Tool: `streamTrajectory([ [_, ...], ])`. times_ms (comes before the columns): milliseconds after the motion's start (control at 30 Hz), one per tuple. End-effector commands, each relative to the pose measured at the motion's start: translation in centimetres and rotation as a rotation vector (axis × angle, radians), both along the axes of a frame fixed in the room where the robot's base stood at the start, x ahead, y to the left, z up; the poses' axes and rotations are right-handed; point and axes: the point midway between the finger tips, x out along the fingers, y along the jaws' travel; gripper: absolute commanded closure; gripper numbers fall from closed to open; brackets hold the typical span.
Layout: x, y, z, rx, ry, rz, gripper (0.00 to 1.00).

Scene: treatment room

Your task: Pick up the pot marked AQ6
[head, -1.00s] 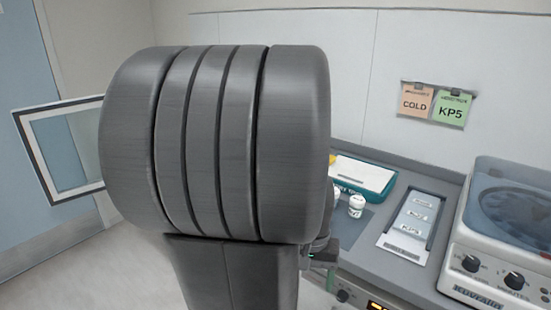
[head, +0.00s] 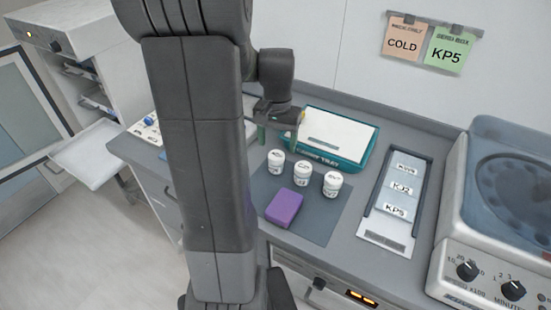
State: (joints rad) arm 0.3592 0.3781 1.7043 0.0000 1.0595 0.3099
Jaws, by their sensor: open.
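Several white pots are on the grey mat (head: 322,228); three show: a left pot (head: 276,162), a middle pot (head: 302,173) and a right pot (head: 332,184). Each stands upright with a dark marking on its lid, too small to read, so I cannot tell which is AQ6. My gripper (head: 281,131) is open and empty, above and behind the left pot, near the teal tray's left end. My own arm hides part of the counter to the left.
A purple block (head: 284,207) lies on the mat in front of the pots. A teal tray (head: 350,159) with a white top is behind them. A labelled rack (head: 385,232) and a centrifuge (head: 452,262) stand to the right. COLD (head: 403,40) and KP5 (head: 449,52) cards hang on the wall.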

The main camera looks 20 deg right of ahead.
Motion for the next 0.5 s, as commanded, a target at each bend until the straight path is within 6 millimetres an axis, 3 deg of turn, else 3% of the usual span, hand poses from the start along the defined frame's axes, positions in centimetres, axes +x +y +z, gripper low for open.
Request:
streamTrajectory([
  [100, 0.0, 0.0, -2.0, 0.002, 0.004, 0.001, 0.33],
  [367, -0.1, 0.1, -3.9, 0.001, 0.003, 0.001, 0.33],
  [500, -0.1, 0.2, -5.9, 0.002, 0.006, 0.001, 0.33],
])
